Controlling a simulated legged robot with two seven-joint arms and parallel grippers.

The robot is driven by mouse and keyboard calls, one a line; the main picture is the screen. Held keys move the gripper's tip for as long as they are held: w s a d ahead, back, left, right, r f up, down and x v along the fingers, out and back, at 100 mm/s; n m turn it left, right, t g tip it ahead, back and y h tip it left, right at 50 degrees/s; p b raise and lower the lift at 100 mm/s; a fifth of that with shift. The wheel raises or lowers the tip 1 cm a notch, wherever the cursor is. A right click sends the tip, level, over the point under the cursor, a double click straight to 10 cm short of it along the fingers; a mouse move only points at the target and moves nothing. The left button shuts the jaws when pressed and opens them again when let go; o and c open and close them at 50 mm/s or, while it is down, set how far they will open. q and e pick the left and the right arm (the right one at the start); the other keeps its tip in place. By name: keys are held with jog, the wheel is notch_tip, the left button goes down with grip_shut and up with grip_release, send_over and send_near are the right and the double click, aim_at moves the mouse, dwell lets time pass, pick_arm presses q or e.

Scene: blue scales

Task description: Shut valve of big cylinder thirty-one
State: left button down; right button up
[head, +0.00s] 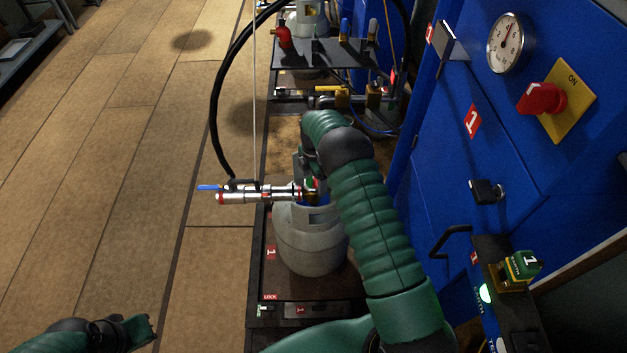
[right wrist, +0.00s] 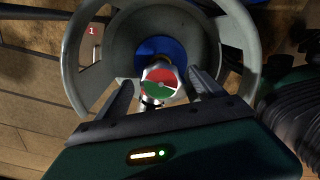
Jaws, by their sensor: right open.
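A grey gas cylinder (head: 310,250) stands upright on a dark platform in the head view. I cannot read the number thirty-one on it. Its collar (right wrist: 72,70) rings the top in the right wrist view. A round red-and-green valve knob (right wrist: 160,82) sits at its centre above a blue part (right wrist: 158,48). My right gripper (right wrist: 162,92) is open, with one finger on each side of the knob; I cannot tell whether they touch it. In the head view my right arm partly hides it. My left gripper (head: 148,328) is low at the left, over the floor, its opening unclear.
A metal filling connector (head: 255,193) with a blue lever and black hose (head: 214,110) sits at the valve. A blue cabinet (head: 440,170) with a gauge (head: 505,43) and red switch (head: 541,98) bounds the right. The wooden floor at left is clear.

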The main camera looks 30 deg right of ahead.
jog(key=shift+r, duration=0.1)
jog(key=c, duration=1.4)
jog(key=shift+o, duration=0.2)
